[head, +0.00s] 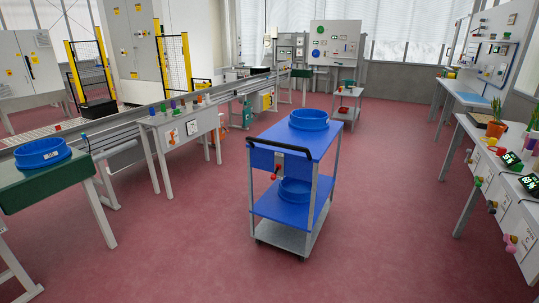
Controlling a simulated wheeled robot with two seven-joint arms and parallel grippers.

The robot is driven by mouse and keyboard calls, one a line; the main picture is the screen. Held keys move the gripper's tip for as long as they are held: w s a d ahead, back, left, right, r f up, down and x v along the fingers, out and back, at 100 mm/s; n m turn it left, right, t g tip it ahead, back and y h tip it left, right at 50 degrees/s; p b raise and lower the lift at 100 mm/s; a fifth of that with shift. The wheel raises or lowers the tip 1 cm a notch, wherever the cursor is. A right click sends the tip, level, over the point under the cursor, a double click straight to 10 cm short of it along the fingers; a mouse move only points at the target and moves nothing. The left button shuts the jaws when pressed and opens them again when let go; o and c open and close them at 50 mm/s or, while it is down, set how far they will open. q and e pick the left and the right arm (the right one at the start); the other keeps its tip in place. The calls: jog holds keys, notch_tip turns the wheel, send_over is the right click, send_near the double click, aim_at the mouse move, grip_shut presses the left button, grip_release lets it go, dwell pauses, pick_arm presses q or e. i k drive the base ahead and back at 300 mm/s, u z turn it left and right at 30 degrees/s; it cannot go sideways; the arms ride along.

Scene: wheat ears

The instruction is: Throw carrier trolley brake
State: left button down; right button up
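The carrier trolley (294,145) stands on the red floor in the middle of the head view. It has blue shelves, grey posts and a dark handle bar (279,146) across its near end. A small red knob (275,175) on a lever sits below the handle on the near end; I take it to be the brake, but its setting is too small to tell. A blue round bin (309,119) stands on the top shelf and another blue bin (294,191) on the middle shelf. Neither of my grippers shows in the head view.
A green-topped table (62,183) with a blue bin (42,153) stands at left, before a conveyor (130,118). A bench (499,180) with a plant and displays lines the right. Another small trolley (346,100) stands behind. Floor (400,220) is clear around the carrier trolley.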

aim_at(273, 177)
jog(key=z, duration=0.4)
jog(key=i, duration=2.25)
jog(key=z, duration=0.55)
